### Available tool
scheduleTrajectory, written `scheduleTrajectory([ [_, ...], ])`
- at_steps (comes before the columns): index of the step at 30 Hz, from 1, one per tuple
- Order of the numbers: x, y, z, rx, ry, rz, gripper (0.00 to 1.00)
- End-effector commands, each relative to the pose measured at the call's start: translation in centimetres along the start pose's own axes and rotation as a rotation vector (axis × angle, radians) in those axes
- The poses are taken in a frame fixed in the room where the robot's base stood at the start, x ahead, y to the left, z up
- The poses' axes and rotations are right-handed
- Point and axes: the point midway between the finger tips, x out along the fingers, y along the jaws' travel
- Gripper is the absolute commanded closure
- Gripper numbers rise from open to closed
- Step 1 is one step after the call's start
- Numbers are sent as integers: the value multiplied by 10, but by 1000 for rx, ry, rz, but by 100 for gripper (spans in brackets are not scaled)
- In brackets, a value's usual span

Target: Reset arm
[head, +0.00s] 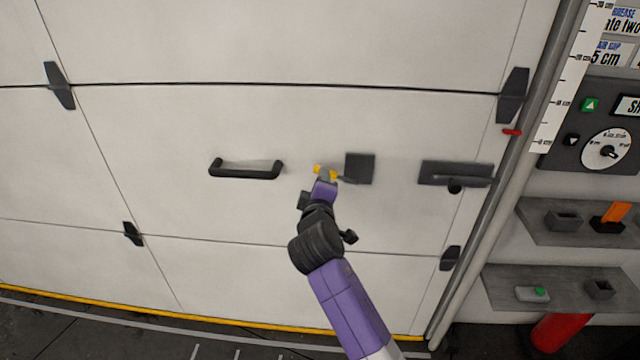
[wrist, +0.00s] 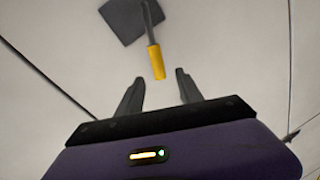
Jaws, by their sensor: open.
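My purple arm reaches up toward a white panelled door (head: 180,130) in the head view. My gripper (wrist: 160,88) is open in the wrist view, with its two dark fingers apart and nothing between them. My gripper's fingers are too small to make out in the head view.
A black handle (head: 245,169) is on the door left of my gripper. A dark latch plate (head: 456,174) is to the right. Farther right are a control panel (head: 592,130), two grey shelves (head: 580,225) with small items, and a red cylinder (head: 560,331).

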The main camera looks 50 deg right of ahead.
Motion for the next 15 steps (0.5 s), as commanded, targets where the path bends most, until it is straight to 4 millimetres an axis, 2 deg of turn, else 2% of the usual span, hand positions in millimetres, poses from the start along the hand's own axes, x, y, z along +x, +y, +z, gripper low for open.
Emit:
scheduleTrajectory([
  [11,0,0,0,6,0,0,57],
  [15,-1,7,-16,71,64,21,57],
])
